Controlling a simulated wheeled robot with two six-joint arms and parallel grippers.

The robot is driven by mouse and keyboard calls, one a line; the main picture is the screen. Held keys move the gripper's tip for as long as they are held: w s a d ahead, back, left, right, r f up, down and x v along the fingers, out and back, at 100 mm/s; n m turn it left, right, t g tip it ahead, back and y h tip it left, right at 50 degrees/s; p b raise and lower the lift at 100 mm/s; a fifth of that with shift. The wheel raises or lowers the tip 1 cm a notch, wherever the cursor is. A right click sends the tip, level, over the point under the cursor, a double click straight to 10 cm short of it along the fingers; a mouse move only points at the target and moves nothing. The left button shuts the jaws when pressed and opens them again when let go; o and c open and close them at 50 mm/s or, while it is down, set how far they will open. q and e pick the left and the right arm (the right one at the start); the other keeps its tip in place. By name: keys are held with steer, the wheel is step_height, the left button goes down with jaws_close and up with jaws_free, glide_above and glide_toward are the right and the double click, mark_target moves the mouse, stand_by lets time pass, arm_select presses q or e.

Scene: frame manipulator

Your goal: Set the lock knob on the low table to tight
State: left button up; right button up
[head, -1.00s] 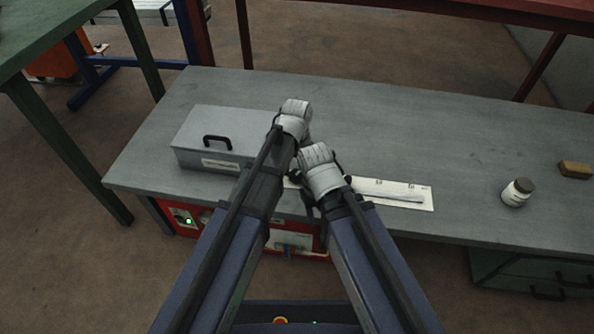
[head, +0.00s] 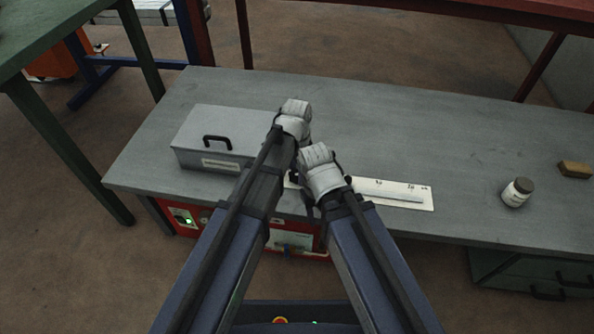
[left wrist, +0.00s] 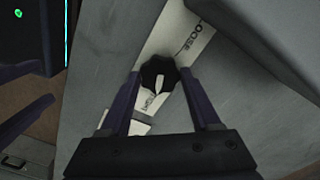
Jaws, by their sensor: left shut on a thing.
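The lock knob (left wrist: 154,74) is black and scalloped with a white pointer mark. It sits on a white label strip (left wrist: 175,35) on the grey low table (head: 440,130). The word LOOSE shows to its upper right, and a partly covered word, seemingly TIGHT, is just below it. The pointer lies roughly up-down in the left wrist view; I cannot tell its exact setting. My left gripper (left wrist: 161,76) is shut on the knob, one finger on each side. In the head view my arms hide the knob. My right gripper's jaws are hidden behind its wrist there.
A grey box with a black handle (head: 212,150) stands left of my arms. A white marked plate (head: 400,195) lies to their right. A white jar (head: 516,193) and a brown block (head: 575,169) are farther right. The table's middle and back are clear.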

mark_target(297, 175)
arm_select(q)
steer(key=shift+m, duration=0.6)
steer(key=o, duration=1.4)
steer(key=shift+c, duration=0.2)
steer(key=shift+r, duration=0.1)
step_height(297, 175, up, 8)
steer(key=p, duration=0.8)
steer(key=shift+f, duration=0.2)
